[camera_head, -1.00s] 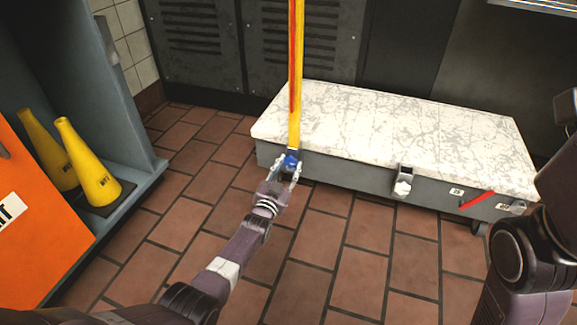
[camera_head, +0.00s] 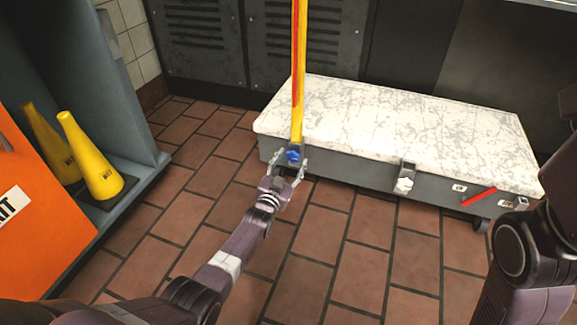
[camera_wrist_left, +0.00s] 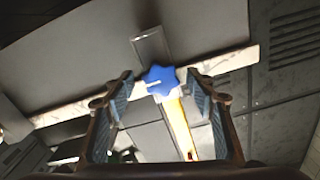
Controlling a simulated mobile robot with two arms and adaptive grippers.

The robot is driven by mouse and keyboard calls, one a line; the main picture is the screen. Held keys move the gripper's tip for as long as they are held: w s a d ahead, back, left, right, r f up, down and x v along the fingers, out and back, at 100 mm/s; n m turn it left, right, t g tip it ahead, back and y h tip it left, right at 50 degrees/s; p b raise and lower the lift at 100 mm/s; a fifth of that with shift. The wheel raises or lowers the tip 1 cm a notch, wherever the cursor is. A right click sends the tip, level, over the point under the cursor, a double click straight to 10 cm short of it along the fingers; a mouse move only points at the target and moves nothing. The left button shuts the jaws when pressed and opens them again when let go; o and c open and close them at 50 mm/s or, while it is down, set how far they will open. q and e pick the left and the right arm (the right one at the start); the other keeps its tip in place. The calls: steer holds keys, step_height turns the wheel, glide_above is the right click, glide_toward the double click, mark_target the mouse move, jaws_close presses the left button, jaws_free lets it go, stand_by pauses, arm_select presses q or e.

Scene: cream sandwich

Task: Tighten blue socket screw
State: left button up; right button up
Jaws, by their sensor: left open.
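The blue socket screw (camera_head: 293,156) is a small star-shaped knob at the foot of the yellow and red pole, on the front of the low grey chest. In the left wrist view the blue knob (camera_wrist_left: 160,79) sits beyond and between the two fingers. My left gripper (camera_head: 291,166) is open in front of the knob, one finger on each side. In the left wrist view the fingers of my left gripper (camera_wrist_left: 165,105) stand apart, with a gap to the knob. My right arm shows at the right edge, but its gripper is out of view.
The chest (camera_head: 350,178) has a white marbled top (camera_head: 400,120), a white knob (camera_head: 403,186) and a red handle (camera_head: 479,197). The upright pole (camera_head: 298,70) rises from its left end. Yellow cones (camera_head: 90,160) stand in a cabinet at left. The tiled floor in front is clear.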

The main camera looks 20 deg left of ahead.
arm_select(q)
steer(key=s, duration=1.2)
steer(key=shift+a, duration=0.2)
